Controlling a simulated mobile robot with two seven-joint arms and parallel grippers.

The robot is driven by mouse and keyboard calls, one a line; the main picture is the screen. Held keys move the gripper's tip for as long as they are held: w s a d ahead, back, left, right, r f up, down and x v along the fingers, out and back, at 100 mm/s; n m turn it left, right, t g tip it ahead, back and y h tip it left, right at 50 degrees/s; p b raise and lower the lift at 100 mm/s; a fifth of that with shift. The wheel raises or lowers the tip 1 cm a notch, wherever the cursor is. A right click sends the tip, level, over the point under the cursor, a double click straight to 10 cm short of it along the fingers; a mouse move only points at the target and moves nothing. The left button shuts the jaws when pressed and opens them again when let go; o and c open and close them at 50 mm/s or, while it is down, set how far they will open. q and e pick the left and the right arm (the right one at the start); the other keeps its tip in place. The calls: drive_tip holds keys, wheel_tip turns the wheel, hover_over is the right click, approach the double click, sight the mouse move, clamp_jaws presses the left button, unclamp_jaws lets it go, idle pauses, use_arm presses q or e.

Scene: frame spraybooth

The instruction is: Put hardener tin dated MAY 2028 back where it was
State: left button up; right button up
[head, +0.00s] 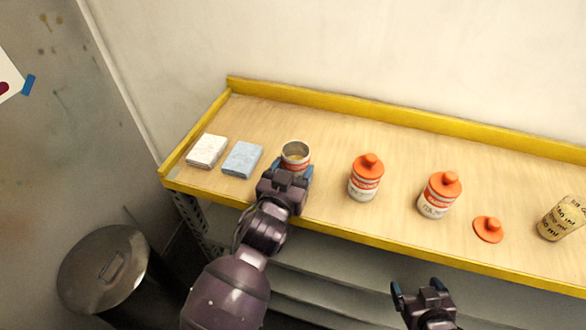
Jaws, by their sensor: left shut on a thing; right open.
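An open tin (295,151) with a bare metal rim and an orange-and-white label is on the left half of the shelf. My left gripper (287,179) is shut on it from the front and hides its lower part. I cannot tell whether its base touches the shelf. Two similar tins with orange caps stand upright to the right, one nearer (365,178) and one further right (439,195). The dates on the labels are too small to read. My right gripper (422,287) is open and empty, in front of the shelf's edge.
The wooden shelf (330,215) has a yellow rim. A white pack (207,151) and a blue pack (242,159) lie at left. A loose orange cap (488,229) and a marked cup (562,218) are at right. A lidded bin (103,265) stands below left.

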use_arm(q)
drive_tip(key=o, duration=1.1)
drive_tip(key=shift+f, duration=0.1)
drive_tip(key=shift+r, duration=0.2)
drive_tip(key=shift+s+a+f, duration=0.1)
drive_tip(key=shift+s+a, duration=0.05)
drive_tip(key=shift+s, duration=0.15)
drive_tip(key=f+v, duration=0.1)
drive_tip(key=v, duration=1)
drive_tip(key=s+a+f+n+g+y, duration=0.1)
drive_tip(key=s+a+f+y, duration=0.1)
drive_tip(key=a+f, duration=0.3)
drive_tip(key=s+a+f+n+g+y, duration=0.1)
drive_tip(key=s+a+f+g+y, duration=0.1)
drive_tip(key=a+f, duration=0.4)
drive_tip(key=s+a+f+n+g+y, duration=0.1)
drive_tip(key=s+a+f, duration=0.3)
drive_tip(key=a, duration=0.9)
drive_tip(key=shift+s+f+g+y, duration=0.15)
drive_tip(key=shift+f+y, duration=0.15)
drive_tip(key=shift+f, duration=0.25)
drive_tip(key=shift+s+f+g+y, duration=0.15)
drive_tip(key=shift+f+y, duration=0.15)
drive_tip(key=shift+f, duration=0.25)
